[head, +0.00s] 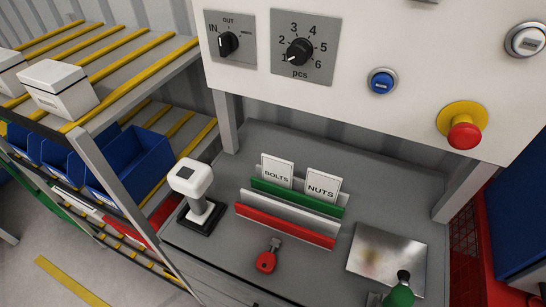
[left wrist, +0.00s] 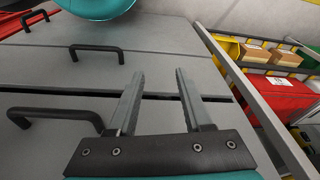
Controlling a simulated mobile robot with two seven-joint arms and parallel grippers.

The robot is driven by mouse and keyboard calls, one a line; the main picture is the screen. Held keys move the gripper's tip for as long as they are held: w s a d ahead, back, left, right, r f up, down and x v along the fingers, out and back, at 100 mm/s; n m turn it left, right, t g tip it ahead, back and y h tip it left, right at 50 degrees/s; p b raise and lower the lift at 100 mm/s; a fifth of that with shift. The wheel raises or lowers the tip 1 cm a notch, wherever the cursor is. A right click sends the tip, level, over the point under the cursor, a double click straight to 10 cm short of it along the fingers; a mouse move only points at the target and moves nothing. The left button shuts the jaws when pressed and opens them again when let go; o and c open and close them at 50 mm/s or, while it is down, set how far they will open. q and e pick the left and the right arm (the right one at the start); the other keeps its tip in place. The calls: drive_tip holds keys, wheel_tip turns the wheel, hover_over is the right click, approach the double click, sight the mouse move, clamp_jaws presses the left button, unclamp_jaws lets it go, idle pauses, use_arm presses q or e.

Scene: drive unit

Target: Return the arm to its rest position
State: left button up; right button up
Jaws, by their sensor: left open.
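My left gripper (left wrist: 159,74) shows in the left wrist view. Its two grey fingers stand apart with nothing between them. Behind the fingers is a grey cabinet front (left wrist: 165,40) with dark gaps and black handles (left wrist: 97,48). I cannot tell how far the fingers are from it. Neither gripper shows in the head view, and my right gripper is in no view.
In the head view, a grey worktop (head: 310,140) holds a scanner on a stand (head: 195,195), a card holder (head: 285,225), a red key tag (head: 267,260) and a metal plate (head: 385,258). A control panel (head: 350,80) is above. A shelf rack (head: 95,150) stands left.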

use_arm(q)
drive_tip(key=s+a+f+b, duration=0.1)
drive_tip(key=s+f+b, duration=0.3)
drive_tip(key=s+f, duration=0.4)
drive_tip(key=s+a+f+g+b, duration=0.1)
drive_tip(key=s+f+b, duration=0.4)
drive_tip(key=f, duration=1.1)
drive_tip(key=s, duration=0.2)
drive_tip(key=shift+s+a, duration=0.35)
drive_tip(key=shift+s, duration=0.05)
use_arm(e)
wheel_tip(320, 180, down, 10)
use_arm(q)
drive_tip(key=shift+f, duration=0.1)
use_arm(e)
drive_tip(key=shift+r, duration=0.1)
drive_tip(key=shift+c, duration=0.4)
